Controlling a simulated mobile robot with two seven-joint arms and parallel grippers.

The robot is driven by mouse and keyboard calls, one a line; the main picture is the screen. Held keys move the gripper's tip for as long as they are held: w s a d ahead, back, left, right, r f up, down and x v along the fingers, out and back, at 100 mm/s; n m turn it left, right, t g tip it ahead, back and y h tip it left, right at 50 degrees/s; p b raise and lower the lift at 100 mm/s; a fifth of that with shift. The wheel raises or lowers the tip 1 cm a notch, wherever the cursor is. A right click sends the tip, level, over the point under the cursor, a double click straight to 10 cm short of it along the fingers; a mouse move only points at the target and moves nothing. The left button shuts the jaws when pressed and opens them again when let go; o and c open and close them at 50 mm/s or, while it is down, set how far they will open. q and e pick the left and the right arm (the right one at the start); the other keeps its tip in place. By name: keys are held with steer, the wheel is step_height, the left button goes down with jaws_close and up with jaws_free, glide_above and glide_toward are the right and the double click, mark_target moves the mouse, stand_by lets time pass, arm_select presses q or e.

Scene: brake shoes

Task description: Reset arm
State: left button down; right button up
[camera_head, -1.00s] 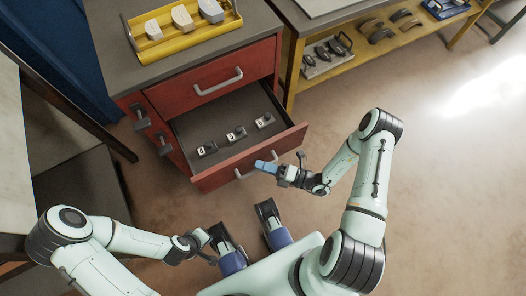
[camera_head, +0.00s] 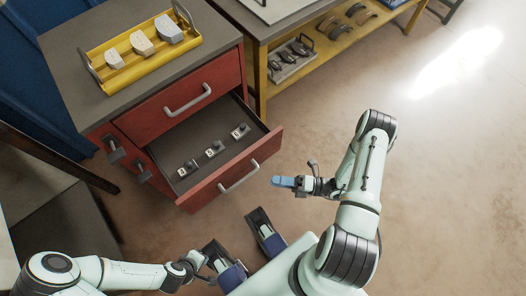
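My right gripper (camera_head: 282,182) has blue fingers and points left, just right of the open drawer's front. It appears empty. Its fingers are seen from the side, so I cannot tell whether they are apart. My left gripper (camera_head: 204,267) is low in the picture, beside dark and blue parts of my own base. Its fingers are too small and partly hidden to read. The open red drawer (camera_head: 267,148) holds several small dark and pale parts (camera_head: 213,148), apart from both grippers.
A yellow tray (camera_head: 112,85) with three pale blocks stands on the red cabinet's grey top (camera_head: 66,48). A yellow-framed bench (camera_head: 261,84) at the top holds brake shoes on its lower shelf. The floor to the right is clear.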

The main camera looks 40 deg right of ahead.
steer(key=shift+v, duration=1.1)
